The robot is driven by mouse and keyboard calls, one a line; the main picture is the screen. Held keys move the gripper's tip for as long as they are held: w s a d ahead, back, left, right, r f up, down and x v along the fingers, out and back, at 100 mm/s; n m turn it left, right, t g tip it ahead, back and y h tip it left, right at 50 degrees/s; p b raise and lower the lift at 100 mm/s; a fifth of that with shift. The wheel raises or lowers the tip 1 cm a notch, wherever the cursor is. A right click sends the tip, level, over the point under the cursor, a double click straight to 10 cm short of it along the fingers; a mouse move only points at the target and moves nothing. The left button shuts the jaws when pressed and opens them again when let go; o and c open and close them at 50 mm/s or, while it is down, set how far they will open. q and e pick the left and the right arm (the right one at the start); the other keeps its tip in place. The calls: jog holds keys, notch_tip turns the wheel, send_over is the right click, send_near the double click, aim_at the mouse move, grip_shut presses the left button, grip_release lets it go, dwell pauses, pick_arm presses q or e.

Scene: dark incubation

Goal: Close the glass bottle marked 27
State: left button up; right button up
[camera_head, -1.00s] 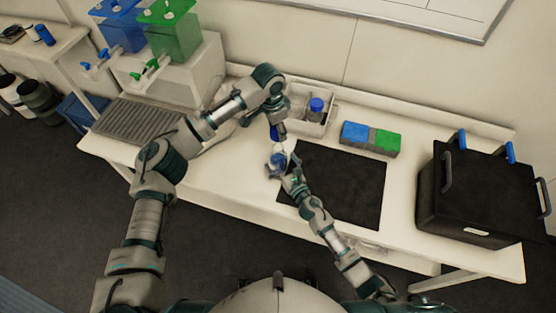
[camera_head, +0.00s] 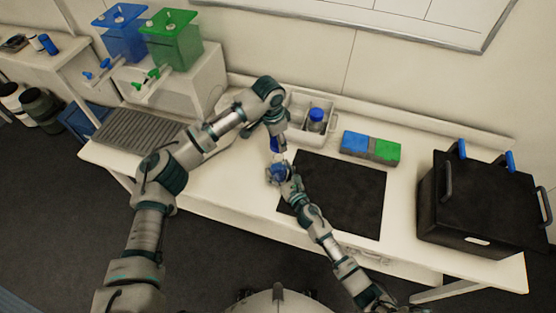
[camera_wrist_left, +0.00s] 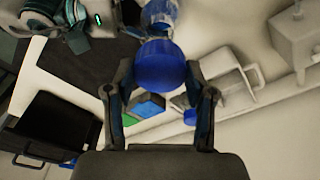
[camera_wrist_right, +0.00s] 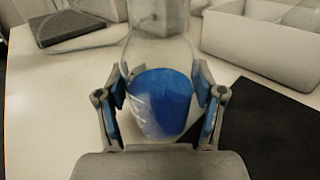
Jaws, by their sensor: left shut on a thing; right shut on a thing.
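My left gripper (camera_head: 275,138) is shut on a blue cap (camera_wrist_left: 163,66), which fills the space between its fingers in the left wrist view. My right gripper (camera_head: 283,174) is shut on a clear glass bottle (camera_wrist_right: 165,105) with blue in its lower part. In the head view the bottle (camera_head: 276,172) is just below the cap. In the left wrist view the bottle (camera_wrist_left: 158,18) shows beyond the cap. I cannot tell whether cap and bottle neck touch. No number on the bottle is legible.
A white divided tray (camera_head: 297,127) behind the hands holds another blue-capped bottle (camera_head: 316,118). Blue and green boxes (camera_head: 370,147), a dark mat (camera_head: 338,195) and a black box (camera_head: 480,205) are to the right. Blue and green canisters (camera_head: 172,42) stand at back left.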

pick_arm(q)
send_over(278, 167)
jog(key=w, duration=0.2)
jog(key=shift+w+a+f, duration=0.1)
jog(key=shift+f, duration=2)
jog(key=shift+f, duration=0.9)
jog(key=shift+f, duration=0.55)
